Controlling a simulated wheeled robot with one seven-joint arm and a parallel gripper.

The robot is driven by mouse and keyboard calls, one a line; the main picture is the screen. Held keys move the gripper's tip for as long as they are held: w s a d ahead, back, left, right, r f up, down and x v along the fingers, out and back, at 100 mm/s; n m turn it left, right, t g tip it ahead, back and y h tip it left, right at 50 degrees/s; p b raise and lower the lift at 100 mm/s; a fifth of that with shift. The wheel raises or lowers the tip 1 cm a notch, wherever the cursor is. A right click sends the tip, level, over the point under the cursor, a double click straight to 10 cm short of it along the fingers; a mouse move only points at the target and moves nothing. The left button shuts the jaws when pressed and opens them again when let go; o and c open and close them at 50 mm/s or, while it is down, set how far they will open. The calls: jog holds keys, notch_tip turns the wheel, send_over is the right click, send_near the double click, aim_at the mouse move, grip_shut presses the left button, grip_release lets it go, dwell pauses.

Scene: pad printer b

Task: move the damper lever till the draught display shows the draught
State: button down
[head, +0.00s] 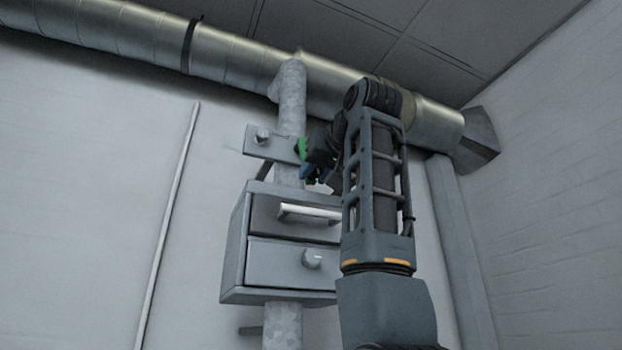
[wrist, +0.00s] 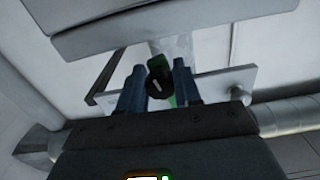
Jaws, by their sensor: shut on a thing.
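My gripper (head: 314,174) is at the vertical galvanised pipe (head: 291,110), just above the grey box, partly hidden by my arm. In the wrist view its two blue fingers (wrist: 157,75) stand on either side of a dark lever end (wrist: 159,88) with a white mark, and are shut on it. I take this for the damper lever. A green part shows beside it, also in the head view (head: 303,149). A flat grey plate (head: 257,140) with a round knob crosses the pipe behind it. I cannot make out a draught display or a reading.
The grey box (head: 262,258) below has a pale horizontal bar (head: 310,212) and a round knob (head: 312,259). A large round metal duct (head: 235,55) runs along the top of the wall. A thin rod (head: 168,220) stands at the left. The wall around is bare.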

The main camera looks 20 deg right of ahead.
jog(key=c, duration=0.8)
grip_release()
jog(key=s+b, duration=0.2)
jog(key=s, duration=0.5)
jog(key=shift+s, duration=0.4)
